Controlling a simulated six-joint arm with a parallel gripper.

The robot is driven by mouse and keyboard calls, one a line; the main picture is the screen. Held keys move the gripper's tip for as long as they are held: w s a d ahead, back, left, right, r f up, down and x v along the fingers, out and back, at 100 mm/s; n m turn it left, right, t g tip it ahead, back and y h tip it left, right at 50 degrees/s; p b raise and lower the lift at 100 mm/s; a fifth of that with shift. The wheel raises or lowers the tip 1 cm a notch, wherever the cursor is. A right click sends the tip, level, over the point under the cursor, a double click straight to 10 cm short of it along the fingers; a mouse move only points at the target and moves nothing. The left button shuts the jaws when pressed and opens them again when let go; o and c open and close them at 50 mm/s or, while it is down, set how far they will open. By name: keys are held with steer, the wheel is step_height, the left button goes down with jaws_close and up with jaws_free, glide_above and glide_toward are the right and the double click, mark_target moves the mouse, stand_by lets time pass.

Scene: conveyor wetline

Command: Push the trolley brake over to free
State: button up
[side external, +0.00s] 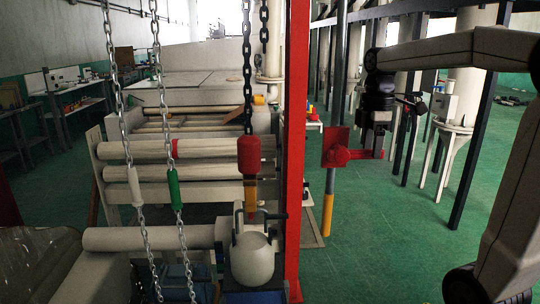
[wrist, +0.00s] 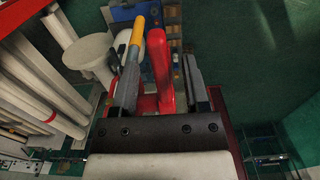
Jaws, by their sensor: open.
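The trolley brake appears as a red lever (side external: 358,154) reaching right from a red plate (side external: 335,138) on an upright pole. In the wrist view, the red lever (wrist: 159,65) stands between the jaws of my gripper (wrist: 161,85). The jaws are open, with a gap visible between the lever and the right finger; contact on the left side is unclear. In the side external view, my gripper (side external: 378,148) points down at the lever's right end. The lever's far end and any brake markings cannot be made out.
The pole (side external: 329,205), grey above and yellow below, stands close beside my gripper. A thick red post (side external: 297,130) and hanging chains (side external: 247,70) are to the left, with pale rollers (side external: 190,148) behind. Green floor (side external: 400,250) is open at right.

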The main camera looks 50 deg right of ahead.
steer(key=shift+f, duration=0.4)
jaws_close()
stand_by(1.3)
